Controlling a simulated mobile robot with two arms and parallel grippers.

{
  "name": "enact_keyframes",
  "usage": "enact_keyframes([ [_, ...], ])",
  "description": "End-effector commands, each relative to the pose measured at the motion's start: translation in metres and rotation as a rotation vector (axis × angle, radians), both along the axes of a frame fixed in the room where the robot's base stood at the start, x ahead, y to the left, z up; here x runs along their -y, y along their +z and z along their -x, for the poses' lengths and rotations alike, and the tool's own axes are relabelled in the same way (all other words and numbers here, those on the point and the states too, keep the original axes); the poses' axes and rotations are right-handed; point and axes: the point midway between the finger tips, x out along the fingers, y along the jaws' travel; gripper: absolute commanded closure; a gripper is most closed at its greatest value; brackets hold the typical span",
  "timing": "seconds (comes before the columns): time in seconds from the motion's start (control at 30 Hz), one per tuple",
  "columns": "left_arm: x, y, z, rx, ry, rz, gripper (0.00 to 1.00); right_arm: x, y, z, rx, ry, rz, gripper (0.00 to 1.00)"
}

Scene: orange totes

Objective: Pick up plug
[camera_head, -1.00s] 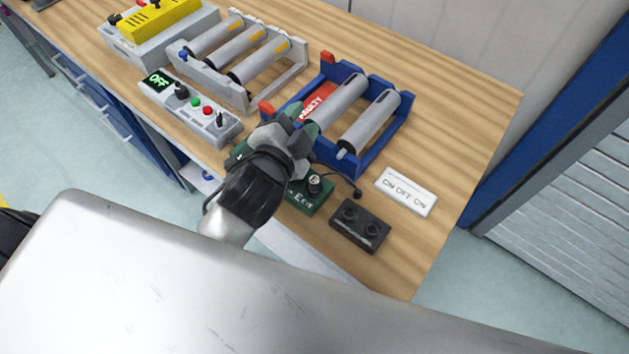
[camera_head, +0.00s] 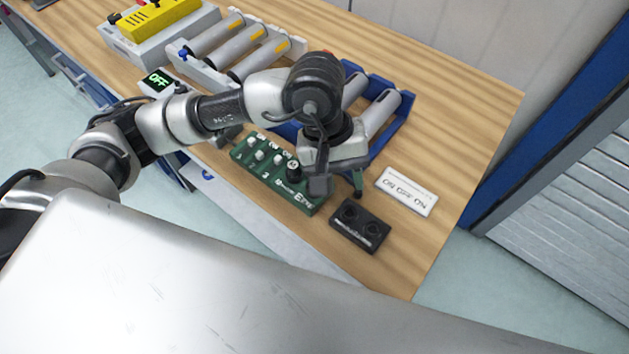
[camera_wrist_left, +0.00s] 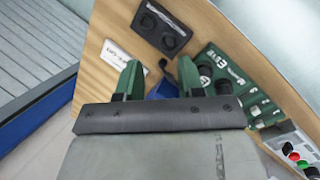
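The plug (camera_wrist_left: 163,63) is a small dark piece on a thin black cable. It shows in the left wrist view between and just beyond the green fingertips of my left gripper (camera_wrist_left: 160,70). The fingers are apart with a gap between them, so the gripper is open and not closed on the plug. In the head view my left gripper (camera_head: 356,182) points down at the table between the blue rack and the black box. My right gripper is not in view.
A black two-socket box (camera_head: 360,226) and a white label plate (camera_head: 406,191) lie close by. The green switch box (camera_head: 272,172) is to the left. The blue roller rack (camera_head: 394,130) stands behind. The table's right front area is bare.

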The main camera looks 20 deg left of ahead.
Motion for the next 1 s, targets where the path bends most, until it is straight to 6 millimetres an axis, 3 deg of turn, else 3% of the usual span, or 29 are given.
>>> enact_keyframes([
  [0.1,-0.035,0.0,-0.022,0.11,-0.052,-0.209,0.62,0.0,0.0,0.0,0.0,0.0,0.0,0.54],
  [0.23,-0.054,0.0,-0.031,0.15,-0.075,-0.316,0.62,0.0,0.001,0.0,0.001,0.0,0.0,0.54],
  [0.53,-0.056,-0.042,-0.032,0.15,-0.077,-0.329,0.62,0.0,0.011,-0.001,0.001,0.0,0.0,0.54],
  [0.7,-0.056,-0.055,-0.033,0.153,-0.078,-0.327,0.62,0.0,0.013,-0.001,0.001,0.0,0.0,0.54],
  [1.0,-0.06,-0.094,-0.039,0.15,-0.075,-0.327,0.62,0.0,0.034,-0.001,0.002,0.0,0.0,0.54],
])
